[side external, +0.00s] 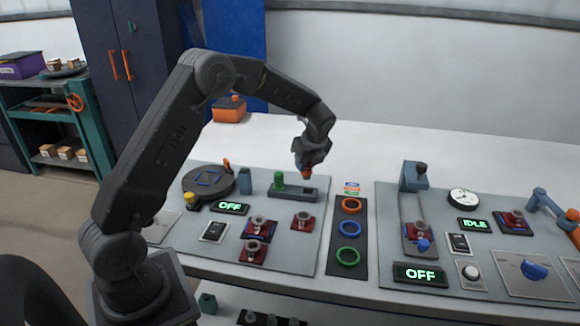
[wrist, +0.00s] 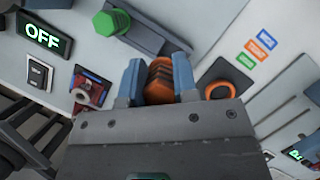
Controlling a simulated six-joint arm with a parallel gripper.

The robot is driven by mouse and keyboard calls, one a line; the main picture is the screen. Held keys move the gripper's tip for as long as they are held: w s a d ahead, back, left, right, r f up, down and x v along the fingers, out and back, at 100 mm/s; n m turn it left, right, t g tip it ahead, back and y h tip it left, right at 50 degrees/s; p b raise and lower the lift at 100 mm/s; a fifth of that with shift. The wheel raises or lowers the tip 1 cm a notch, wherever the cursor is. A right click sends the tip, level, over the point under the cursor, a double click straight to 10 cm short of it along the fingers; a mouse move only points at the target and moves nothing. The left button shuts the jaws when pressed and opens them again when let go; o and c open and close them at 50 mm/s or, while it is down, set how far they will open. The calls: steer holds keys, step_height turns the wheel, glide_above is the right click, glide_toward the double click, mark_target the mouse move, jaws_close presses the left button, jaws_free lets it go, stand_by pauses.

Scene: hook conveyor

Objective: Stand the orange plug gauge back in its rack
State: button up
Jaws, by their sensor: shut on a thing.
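My gripper (side external: 309,160) is shut on the orange plug gauge (side external: 306,174). In the wrist view the ribbed orange gauge (wrist: 159,80) sits between the two blue-grey fingers of my gripper (wrist: 157,88); its lower end is hidden. The grey rack (side external: 300,193) lies on the left panel, just below and left of the held gauge in the side view. A green plug gauge (side external: 279,180) stands at the rack's left end. The wrist view shows the rack (wrist: 160,38) beyond the fingers, with the green gauge (wrist: 108,22). The held gauge appears above the rack, apart from it.
A dark strip with orange (side external: 348,205), blue and green rings lies to the right. Red-based fixtures (side external: 302,221) and an OFF display (side external: 230,207) are near the rack. A dark turntable (side external: 208,181) is at the left, a blue-grey bracket (side external: 414,177) at the right.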

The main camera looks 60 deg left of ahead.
mark_target(307, 173)
steer(key=shift+w+f, duration=0.25)
steer(key=shift+w, duration=0.15)
steer(key=shift+f, duration=1.9)
steer(key=shift+f, duration=1.4)
stand_by(0.5)
stand_by(0.5)
steer(key=o, duration=1.4)
steer(key=shift+r, duration=0.1)
steer(key=shift+r, duration=3.45)
